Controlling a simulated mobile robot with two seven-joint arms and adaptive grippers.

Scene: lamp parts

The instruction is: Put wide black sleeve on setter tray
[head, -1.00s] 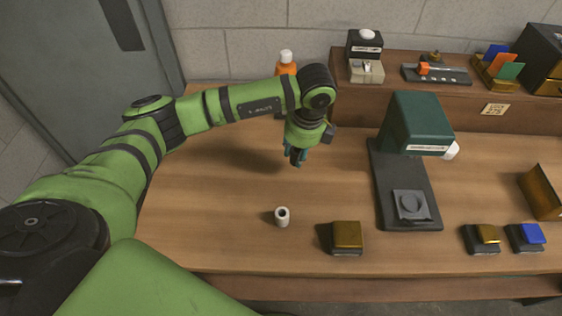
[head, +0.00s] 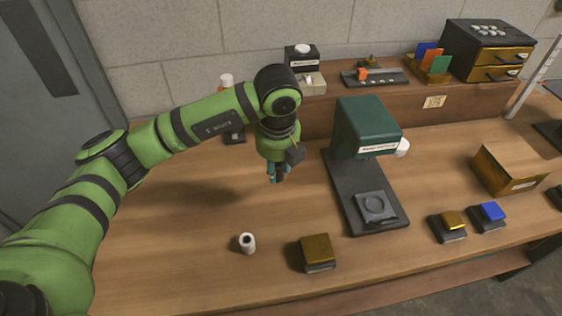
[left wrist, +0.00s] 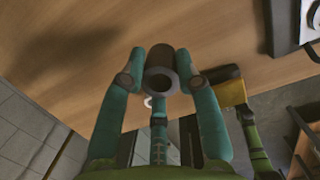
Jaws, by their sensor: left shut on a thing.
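My left gripper (head: 277,174) is above the table, left of the green press (head: 366,126). In the left wrist view its teal fingers are shut on a dark hollow sleeve (left wrist: 160,62), with the sleeve's open end facing the camera. In the head view the sleeve is mostly hidden by the gripper. A grey square tray with a round recess (head: 376,208) sits on the press's dark base; I cannot tell whether it is the setter tray. My right gripper is not visible in the head view.
A small white hollow cylinder (head: 247,243) stands at the table's front left. A brass-topped block (head: 317,250) is right of it. Yellow (head: 452,221) and blue (head: 490,212) topped blocks and an open cardboard-coloured box (head: 507,169) are farther right. The left tabletop is mostly clear.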

